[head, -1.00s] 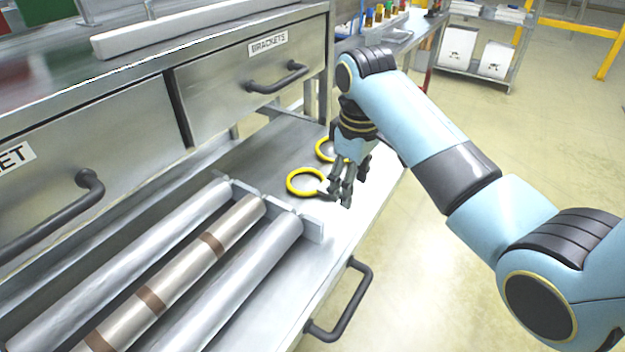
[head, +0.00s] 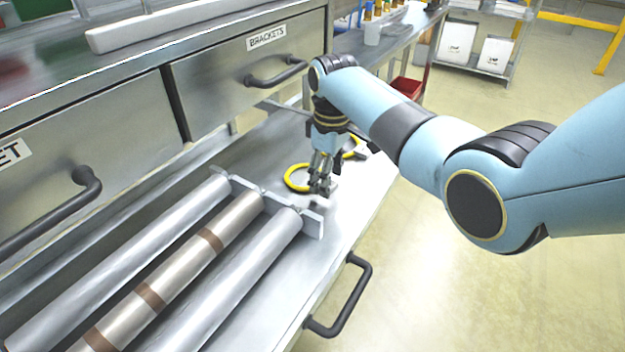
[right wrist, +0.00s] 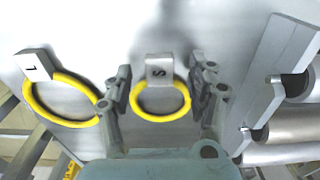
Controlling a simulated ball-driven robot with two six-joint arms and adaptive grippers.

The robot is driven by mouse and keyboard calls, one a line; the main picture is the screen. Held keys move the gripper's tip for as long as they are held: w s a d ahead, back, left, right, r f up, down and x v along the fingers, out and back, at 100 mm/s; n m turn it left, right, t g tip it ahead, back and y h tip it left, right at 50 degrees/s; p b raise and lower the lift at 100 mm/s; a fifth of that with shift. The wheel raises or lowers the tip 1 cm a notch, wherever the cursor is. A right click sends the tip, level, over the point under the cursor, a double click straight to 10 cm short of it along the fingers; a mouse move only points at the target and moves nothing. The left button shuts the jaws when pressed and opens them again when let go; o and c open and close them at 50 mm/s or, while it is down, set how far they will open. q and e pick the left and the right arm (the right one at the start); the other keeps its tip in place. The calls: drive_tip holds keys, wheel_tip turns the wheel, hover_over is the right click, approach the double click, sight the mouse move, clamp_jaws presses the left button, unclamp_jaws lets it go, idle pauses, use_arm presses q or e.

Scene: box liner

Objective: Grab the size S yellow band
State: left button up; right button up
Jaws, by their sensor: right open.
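The size S yellow band (head: 286,178) is a ring lying on the drawer's metal surface, partly hidden by my gripper in the head view. In the right wrist view the S band (right wrist: 160,118) shows whole, with a grey tag (right wrist: 159,70) marked S. My right gripper (head: 320,191) is above the band, pointing down. In the right wrist view its open fingers (right wrist: 161,75) stand on either side of the band, with nothing held. My left gripper is not in view.
A larger yellow band (right wrist: 62,122) with its own tag (right wrist: 35,65) lies beside the S band, and partly shows behind my gripper (head: 351,147). Long rolls (head: 245,262) lie in a metal rack (head: 312,222) close by. The BRACKETS drawer (head: 235,85) stands above, behind.

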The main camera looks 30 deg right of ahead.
drive_tip(key=shift+f, duration=0.65)
clamp_jaws()
drive_tip(key=shift+r, duration=0.15)
